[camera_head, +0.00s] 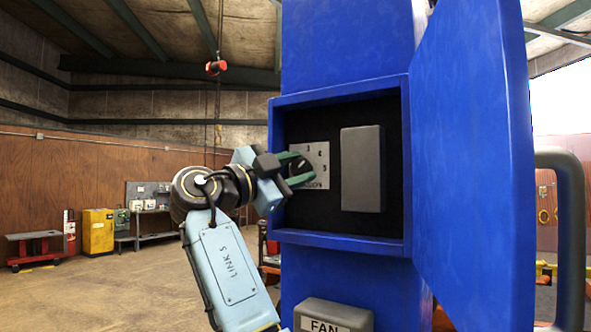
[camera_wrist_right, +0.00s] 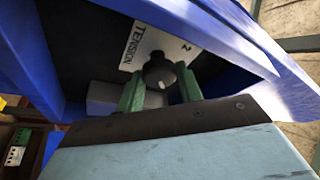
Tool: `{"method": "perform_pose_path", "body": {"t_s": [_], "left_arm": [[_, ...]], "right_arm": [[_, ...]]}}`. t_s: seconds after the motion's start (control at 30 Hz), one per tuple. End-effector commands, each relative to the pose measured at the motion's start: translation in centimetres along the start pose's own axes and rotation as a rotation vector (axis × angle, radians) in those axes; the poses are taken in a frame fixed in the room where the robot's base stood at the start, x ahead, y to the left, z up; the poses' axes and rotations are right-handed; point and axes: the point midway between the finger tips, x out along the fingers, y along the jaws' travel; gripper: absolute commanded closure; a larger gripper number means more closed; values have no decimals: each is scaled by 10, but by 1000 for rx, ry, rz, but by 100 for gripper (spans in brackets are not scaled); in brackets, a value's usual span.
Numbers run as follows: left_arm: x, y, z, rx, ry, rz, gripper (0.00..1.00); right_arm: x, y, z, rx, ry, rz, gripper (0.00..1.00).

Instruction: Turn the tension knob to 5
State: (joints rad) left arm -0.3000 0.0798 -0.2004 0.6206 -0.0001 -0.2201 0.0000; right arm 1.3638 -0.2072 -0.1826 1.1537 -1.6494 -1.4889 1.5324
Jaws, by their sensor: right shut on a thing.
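The tension knob (camera_wrist_right: 160,72) is a round dark knob with a small white mark, set on a white dial plate inside an open blue box. The dial plate (camera_head: 323,170) carries numbers around the knob; the word TENSION and a 2 are readable in the right wrist view (camera_wrist_right: 150,45). My right gripper (camera_head: 301,172) is shut on the knob, its two green fingers on opposite sides. In the right wrist view the fingers (camera_wrist_right: 160,92) flank the knob. The fingers partly hide the knob and dial in the head view, so I cannot tell which number it points to.
A grey block (camera_head: 362,168) stands right of the dial inside the box. The blue box door (camera_head: 475,160) hangs open on the right. A grey FAN box (camera_head: 333,313) sits below. Walls of the box surround the gripper closely.

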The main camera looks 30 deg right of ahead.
Motion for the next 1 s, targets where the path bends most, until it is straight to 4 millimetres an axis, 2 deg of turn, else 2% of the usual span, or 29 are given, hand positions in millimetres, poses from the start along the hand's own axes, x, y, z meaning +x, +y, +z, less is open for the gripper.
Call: {"method": "perform_pose_path", "body": {"t_s": [0.6, 1.0], "left_arm": [[-32, 0, -3, 0, 0, 0, 64], [-40, 0, -4, -1, 0, 0, 64]], "right_arm": [[0, -3, -2, 495, -1, 205, 87], [0, -2, 0, 642, -2, 267, 87]]}}
